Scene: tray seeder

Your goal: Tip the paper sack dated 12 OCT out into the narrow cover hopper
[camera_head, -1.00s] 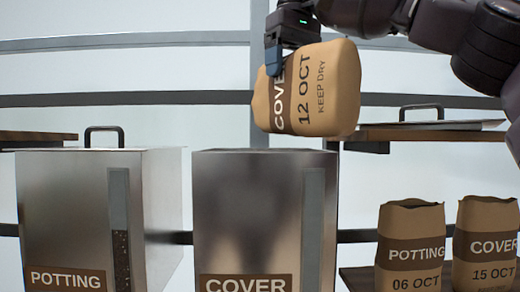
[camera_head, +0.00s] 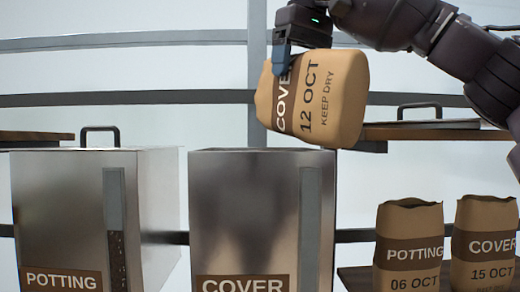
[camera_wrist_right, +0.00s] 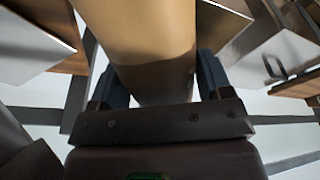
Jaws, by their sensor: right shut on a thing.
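The brown paper sack marked COVER 12 OCT (camera_head: 335,100) is tilted onto its side in the air above the right part of the narrow cover hopper (camera_head: 245,215). My right gripper (camera_head: 281,62) is shut on the sack's left end. In the right wrist view the sack (camera_wrist_right: 140,35) runs up between the two fingers (camera_wrist_right: 150,88). The cover hopper is a steel box with a COVER label and a sight window at its right. Its lid is off its top. The sack's mouth and the hopper's inside are hidden. My left gripper is not in view.
A handled lid (camera_head: 420,122) lies on a shelf at the right. Sacks marked POTTING 06 OCT (camera_head: 409,245) and COVER 15 OCT (camera_head: 485,240) stand upright at the lower right.

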